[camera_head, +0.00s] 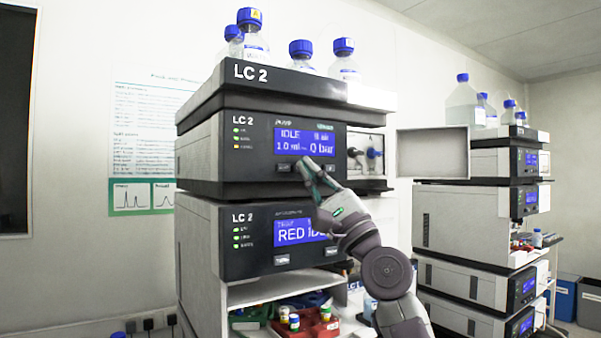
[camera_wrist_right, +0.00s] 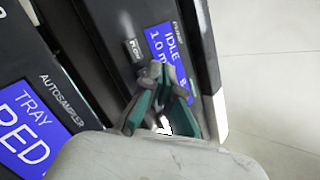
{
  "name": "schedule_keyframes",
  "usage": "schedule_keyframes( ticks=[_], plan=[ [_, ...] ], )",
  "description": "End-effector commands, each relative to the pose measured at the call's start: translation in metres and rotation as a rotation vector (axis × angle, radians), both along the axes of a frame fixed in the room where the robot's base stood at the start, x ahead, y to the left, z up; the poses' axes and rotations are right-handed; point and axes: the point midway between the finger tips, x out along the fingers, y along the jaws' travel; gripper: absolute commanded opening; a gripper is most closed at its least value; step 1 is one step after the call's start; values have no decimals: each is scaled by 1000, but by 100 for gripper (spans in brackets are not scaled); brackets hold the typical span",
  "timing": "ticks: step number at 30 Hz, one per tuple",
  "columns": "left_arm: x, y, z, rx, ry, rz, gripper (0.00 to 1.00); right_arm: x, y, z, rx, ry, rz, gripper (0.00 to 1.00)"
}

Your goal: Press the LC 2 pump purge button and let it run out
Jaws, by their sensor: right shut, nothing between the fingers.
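The LC 2 pump module (camera_head: 205,155) has a blue display (camera_head: 290,141) reading IDLE, 1.0 ml and 0 bar. In the right wrist view, the display (camera_wrist_right: 168,45) also reads IDLE. A small button (camera_head: 284,168) below the display shows clear, and the wrist view shows a button labelled FLOW (camera_wrist_right: 134,48). My right gripper (camera_head: 304,166) is shut and empty, its fingertips at the pump front just below the display. They hide the panel there, so I do not see the purge button. I cannot tell whether the tips touch. In the wrist view the gripper (camera_wrist_right: 166,72) covers part of the display.
Below is the autosampler (camera_head: 245,240) with a blue TRAY RED display (camera_wrist_right: 27,122). My right arm partly covers it. Bottles with blue caps (camera_head: 252,42) stand on top. Red and green vial trays (camera_head: 318,325) sit underneath. Another stack (camera_head: 460,220) stands at right.

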Motion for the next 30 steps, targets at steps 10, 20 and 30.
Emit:
schedule_keyframes(
  ticks=[10, 20, 30],
  plan=[
    [0, 0, 0, 0, 0, 0, 32, 0, 0, 0, 0, 0, 0, 0],
    [0, 0, -4, 0, 0, 0, 32, 3, 2, -1, -1, 1, 0, 0],
    [0, 0, -8, 0, 0, 0, 32, 5, 4, 0, 0, 0, 0, 0]
  ],
)
